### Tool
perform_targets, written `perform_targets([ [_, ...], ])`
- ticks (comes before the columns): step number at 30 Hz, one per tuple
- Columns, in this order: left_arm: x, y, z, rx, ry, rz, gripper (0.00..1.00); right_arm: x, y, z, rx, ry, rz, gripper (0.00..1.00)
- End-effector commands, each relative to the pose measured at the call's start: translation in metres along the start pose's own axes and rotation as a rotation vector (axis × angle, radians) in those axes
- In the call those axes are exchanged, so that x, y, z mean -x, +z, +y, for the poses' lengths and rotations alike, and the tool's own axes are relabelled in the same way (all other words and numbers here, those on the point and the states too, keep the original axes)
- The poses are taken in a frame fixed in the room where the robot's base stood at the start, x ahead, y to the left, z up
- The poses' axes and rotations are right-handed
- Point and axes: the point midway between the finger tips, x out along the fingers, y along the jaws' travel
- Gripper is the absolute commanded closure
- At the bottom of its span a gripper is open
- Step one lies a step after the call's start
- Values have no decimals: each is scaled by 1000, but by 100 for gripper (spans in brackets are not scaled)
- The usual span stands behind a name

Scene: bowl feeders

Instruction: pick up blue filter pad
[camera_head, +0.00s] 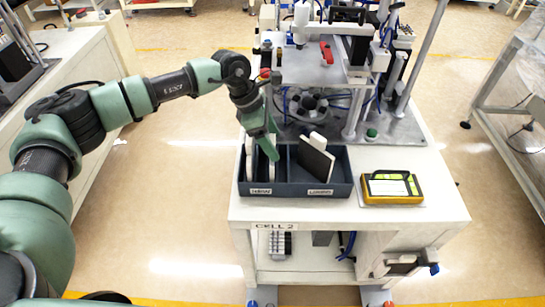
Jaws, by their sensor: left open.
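A dark grey-blue tray (352,187) with labelled compartments sits on the front of the white table. Thin upright pads (249,160) with pale edges stand in its left compartment. A dark flat pad (314,163) with a white edge leans in the right compartment. I cannot make out which pad is blue. My left gripper (266,150) points down over the left compartment, open, its green fingers in front of the pads there. I cannot tell whether it touches them. My right gripper is not in view.
A yellow and black device (391,188) lies on the table to the right of the tray. Behind the tray stands a machine with a bowl feeder (308,108), metal posts and a raised plate (310,68). Bare tabletop (300,210) shows in front of the tray.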

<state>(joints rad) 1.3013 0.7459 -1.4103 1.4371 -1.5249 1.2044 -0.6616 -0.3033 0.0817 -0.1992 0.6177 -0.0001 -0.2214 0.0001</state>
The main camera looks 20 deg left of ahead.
Motion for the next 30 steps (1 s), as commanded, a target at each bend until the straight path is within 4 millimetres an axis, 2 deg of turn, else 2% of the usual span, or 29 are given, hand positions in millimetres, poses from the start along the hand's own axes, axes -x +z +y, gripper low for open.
perform_targets([
  [3,-2,0,0,0,2,-1,31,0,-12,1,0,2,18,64],
  [6,-2,0,0,0,1,-1,31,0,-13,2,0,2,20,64],
  [7,-2,0,0,0,1,-1,34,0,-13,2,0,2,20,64],
  [14,-1,0,0,1,1,-1,98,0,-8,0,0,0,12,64],
  [15,-1,0,0,1,1,-1,100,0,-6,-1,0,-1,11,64],
  [25,1,1,1,1,2,-1,100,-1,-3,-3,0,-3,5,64],
  [30,13,6,1,1,3,-3,100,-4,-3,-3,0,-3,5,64],
])
